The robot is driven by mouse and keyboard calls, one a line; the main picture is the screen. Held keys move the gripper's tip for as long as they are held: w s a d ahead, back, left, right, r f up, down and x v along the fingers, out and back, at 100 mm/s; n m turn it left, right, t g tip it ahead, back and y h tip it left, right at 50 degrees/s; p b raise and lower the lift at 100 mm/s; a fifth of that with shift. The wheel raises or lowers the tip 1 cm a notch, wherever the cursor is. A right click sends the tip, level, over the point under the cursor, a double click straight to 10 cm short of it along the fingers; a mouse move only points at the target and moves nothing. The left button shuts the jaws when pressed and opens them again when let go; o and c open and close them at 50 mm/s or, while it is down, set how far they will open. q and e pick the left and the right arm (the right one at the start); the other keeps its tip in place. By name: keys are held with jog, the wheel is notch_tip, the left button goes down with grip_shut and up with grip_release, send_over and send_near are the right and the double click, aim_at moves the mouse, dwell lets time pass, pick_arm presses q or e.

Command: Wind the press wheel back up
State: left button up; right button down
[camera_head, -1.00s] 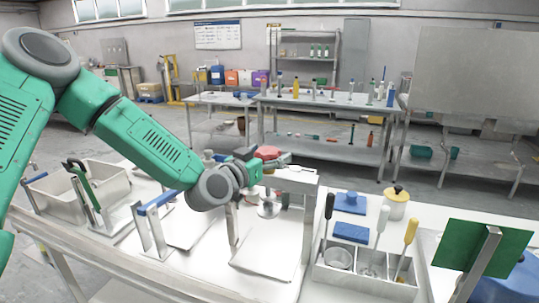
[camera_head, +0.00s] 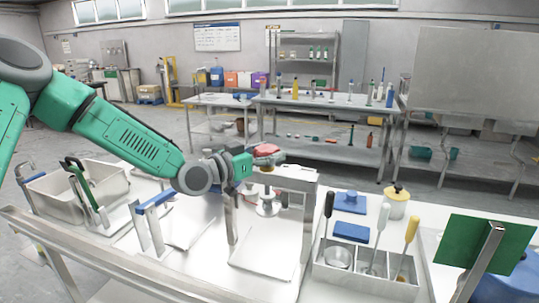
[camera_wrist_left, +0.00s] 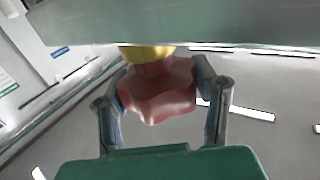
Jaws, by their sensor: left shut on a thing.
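The press stands on the white bench as a grey frame (camera_head: 296,178) with a screw and a round press plate (camera_head: 268,208) hanging under its crossbar. Its red lobed wheel (camera_head: 267,150) sits on top of the screw. In the left wrist view the wheel (camera_wrist_left: 158,90) lies between the two fingers, with a yellow part behind it. My left gripper (camera_head: 262,160) comes in from the left and is shut on the wheel. It also fills the left wrist view (camera_wrist_left: 165,100). My right gripper is not in view.
A compartment box (camera_head: 365,272) with upright-handled tools stands right of the press. Blue blocks (camera_head: 350,203) and a yellow-lidded jar (camera_head: 395,203) are behind it. A blue-handled frame (camera_head: 155,202) and a grey bin (camera_head: 105,182) stand to the left.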

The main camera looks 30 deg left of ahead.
pick_arm(q)
jog(key=shift+a+r, duration=0.1)
jog(key=o, duration=1.2)
jog(key=shift+a, duration=0.1)
jog(key=shift+s, duration=0.15)
jog(key=v, duration=1.1)
jog(key=shift+s+a, duration=0.1)
jog(key=shift+s, duration=0.15)
